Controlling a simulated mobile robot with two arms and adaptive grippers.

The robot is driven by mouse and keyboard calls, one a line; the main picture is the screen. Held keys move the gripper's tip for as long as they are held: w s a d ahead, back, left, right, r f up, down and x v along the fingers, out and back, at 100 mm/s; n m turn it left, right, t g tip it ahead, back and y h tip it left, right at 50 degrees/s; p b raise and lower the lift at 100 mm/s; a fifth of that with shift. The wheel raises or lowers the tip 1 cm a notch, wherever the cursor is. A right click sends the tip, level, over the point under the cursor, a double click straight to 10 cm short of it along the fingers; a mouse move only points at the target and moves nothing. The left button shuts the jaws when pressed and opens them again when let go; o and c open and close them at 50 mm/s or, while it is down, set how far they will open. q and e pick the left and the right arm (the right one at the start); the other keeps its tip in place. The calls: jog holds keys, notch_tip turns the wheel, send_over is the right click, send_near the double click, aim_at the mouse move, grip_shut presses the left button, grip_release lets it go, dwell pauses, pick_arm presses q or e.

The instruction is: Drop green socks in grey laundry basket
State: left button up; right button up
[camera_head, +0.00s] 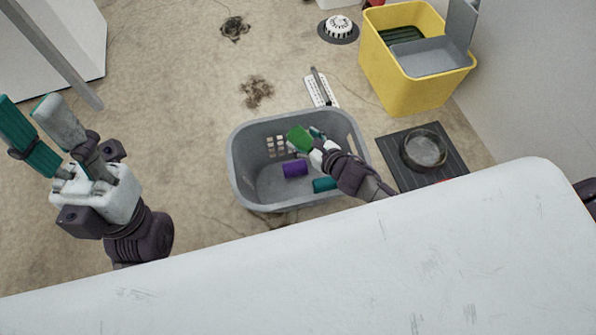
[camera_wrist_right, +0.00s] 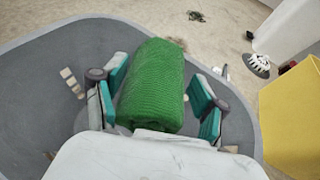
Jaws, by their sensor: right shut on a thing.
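The green socks (camera_head: 300,138) are a rolled bundle held in my right gripper (camera_head: 306,139). In the right wrist view the green socks (camera_wrist_right: 153,84) lie between the two teal fingers of the right gripper (camera_wrist_right: 158,95). The grey laundry basket (camera_head: 241,165) stands on the floor, and the right gripper is over its opening. The basket's rim also shows in the right wrist view (camera_wrist_right: 35,47). A purple roll (camera_head: 295,169) and a teal roll (camera_head: 324,184) lie inside the basket. My left gripper (camera_head: 33,125) is open and empty at the left, away from the basket.
A yellow bin (camera_head: 388,81) with grey and green contents stands at the upper right. A dark mat with a round dish (camera_head: 424,149) lies right of the basket. A white surface (camera_head: 330,270) fills the foreground. Dark debris (camera_head: 256,92) lies on the floor behind the basket.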

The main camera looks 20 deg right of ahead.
jog(key=o, duration=1.2)
jog(key=shift+c, duration=0.2)
jog(key=shift+s, duration=0.1)
jog(key=v, duration=1.2)
